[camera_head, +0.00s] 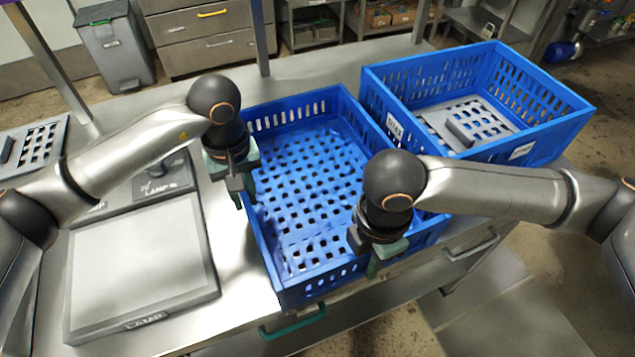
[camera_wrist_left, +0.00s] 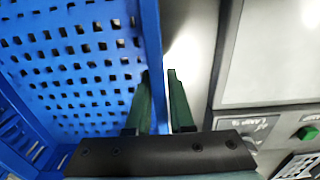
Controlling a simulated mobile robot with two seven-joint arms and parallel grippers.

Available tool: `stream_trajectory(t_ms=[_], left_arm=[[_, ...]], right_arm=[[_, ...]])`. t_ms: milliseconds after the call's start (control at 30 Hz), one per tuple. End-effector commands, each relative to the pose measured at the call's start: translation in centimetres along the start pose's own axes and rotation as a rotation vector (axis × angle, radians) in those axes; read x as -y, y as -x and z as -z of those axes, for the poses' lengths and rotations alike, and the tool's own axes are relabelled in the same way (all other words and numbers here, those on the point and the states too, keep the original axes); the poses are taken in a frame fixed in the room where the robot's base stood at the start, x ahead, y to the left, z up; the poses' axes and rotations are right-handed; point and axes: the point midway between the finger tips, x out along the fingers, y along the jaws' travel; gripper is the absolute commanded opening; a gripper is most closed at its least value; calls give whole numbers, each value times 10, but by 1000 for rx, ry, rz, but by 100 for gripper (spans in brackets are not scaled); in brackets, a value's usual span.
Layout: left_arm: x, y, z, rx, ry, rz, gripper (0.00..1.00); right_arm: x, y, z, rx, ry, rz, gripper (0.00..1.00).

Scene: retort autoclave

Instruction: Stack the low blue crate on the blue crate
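The low blue crate (camera_head: 262,255) stands on the steel table, empty, with a perforated floor; it also shows in the left wrist view (camera_wrist_left: 60,45). The other blue crate (camera_head: 545,140) stands to its right and looks deeper. My left gripper (camera_head: 243,192) is at the low crate's left wall. In the left wrist view its fingers (camera_wrist_left: 160,95) are apart, one on each side of the wall, with a small gap on the outer side. My right gripper (camera_head: 366,258) is at the low crate's front wall near its right corner; its arm hides that part and its grip is unclear.
A grey perforated piece (camera_head: 480,122) lies in the right crate. A flat panel device (camera_head: 140,262) takes up the table on the left. Table posts (camera_head: 258,40) rise behind. A grey bin (camera_head: 115,48) and drawers (camera_head: 205,35) stand at the back.

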Motion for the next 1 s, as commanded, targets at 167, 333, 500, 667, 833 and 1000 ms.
stream_trajectory(t_ms=[167, 333, 500, 667, 833, 1000], left_arm=[[0, 0, 0, 0, 0, 0, 0], [0, 0, 0, 0, 0, 0, 0], [0, 0, 0, -1, 0, 0, 0], [0, 0, 0, -1, 0, 0, 0], [0, 0, 0, -1, 0, 0, 0], [0, 1, 0, -1, 0, 0, 0]], right_arm=[[0, 0, 0, 0, 0, 0, 0], [0, 0, 0, 0, 0, 0, 0], [0, 0, 0, 0, 0, 0, 0], [0, 0, 0, 0, 0, 0, 0], [0, 0, 0, 0, 1, -1, 0], [0, 0, 0, 0, 1, -1, 0]])
